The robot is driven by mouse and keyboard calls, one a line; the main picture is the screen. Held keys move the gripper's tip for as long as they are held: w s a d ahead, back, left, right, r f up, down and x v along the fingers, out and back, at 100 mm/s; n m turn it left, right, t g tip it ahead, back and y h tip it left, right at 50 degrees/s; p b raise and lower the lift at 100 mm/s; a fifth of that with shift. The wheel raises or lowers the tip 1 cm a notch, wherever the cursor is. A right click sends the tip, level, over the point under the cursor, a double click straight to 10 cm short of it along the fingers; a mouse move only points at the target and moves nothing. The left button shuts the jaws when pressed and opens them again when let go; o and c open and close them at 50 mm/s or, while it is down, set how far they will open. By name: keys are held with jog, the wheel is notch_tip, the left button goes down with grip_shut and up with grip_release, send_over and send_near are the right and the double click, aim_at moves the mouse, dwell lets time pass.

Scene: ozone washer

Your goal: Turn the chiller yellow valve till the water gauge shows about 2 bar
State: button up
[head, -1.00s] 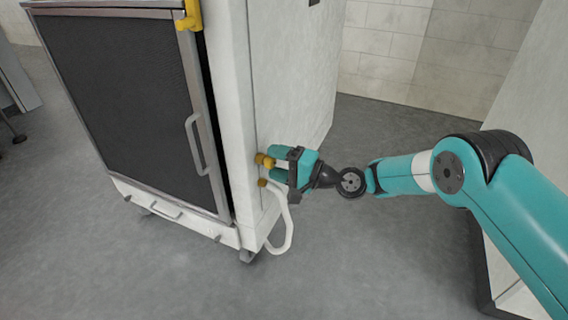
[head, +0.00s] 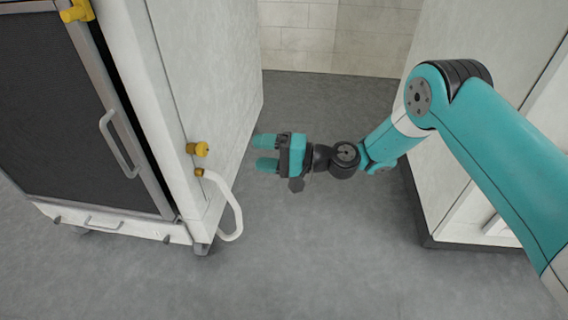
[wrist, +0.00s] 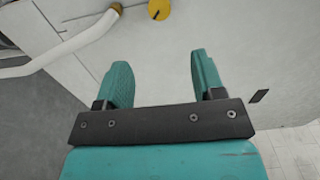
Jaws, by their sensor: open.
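The chiller (head: 195,80) is a tall white cabinet at the left in the head view. Its yellow valve (head: 198,149) is a round knob low on the side panel, near the front edge. In the wrist view the yellow knob (wrist: 159,9) shows at the top, partly cut off, with a dark line on its face. My gripper (head: 262,152) is open and empty, to the right of the knob and apart from it. In the wrist view its two teal fingers (wrist: 158,75) stand apart with bare panel between them. No water gauge can be made out.
A white hose (head: 235,215) leaves a yellow fitting (head: 199,172) just below the knob and loops beside the cabinet. A yellow part (head: 76,11) sits at the door's top corner. Another white cabinet (head: 490,190) stands at the right. Grey floor between the cabinets is free.

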jog(key=d+b, duration=0.1)
jog(key=b, duration=0.3)
jog(key=d+b, duration=0.2)
jog(key=b, duration=0.3)
jog(key=d+b, duration=0.1)
jog(key=b, duration=0.3)
jog(key=shift+s+d+f, duration=0.1)
jog(key=shift+s+d, duration=0.25)
jog(key=s+d+r+n+g+h+p, duration=0.1)
jog(key=s+d+r+n+h+p, duration=0.25)
jog(key=s+r+h+p, duration=0.35)
jog(key=s+d+r+n+g+h+p, duration=0.1)
jog(key=s+d+r+n+h+p, duration=0.2)
jog(key=s+r+p, duration=0.5)
jog(key=s+d+r+n+h+p, duration=0.1)
jog(key=s+d+r+h+p, duration=0.3)
jog(key=s+d+r, duration=0.55)
notch_tip(320, 180, up, 36)
jog(key=s+d+p, duration=0.1)
jog(key=p, duration=3.6)
jog(key=shift+s+d+f, duration=0.2)
jog(key=shift+s+d, duration=0.15)
jog(key=shift+d, duration=0.05)
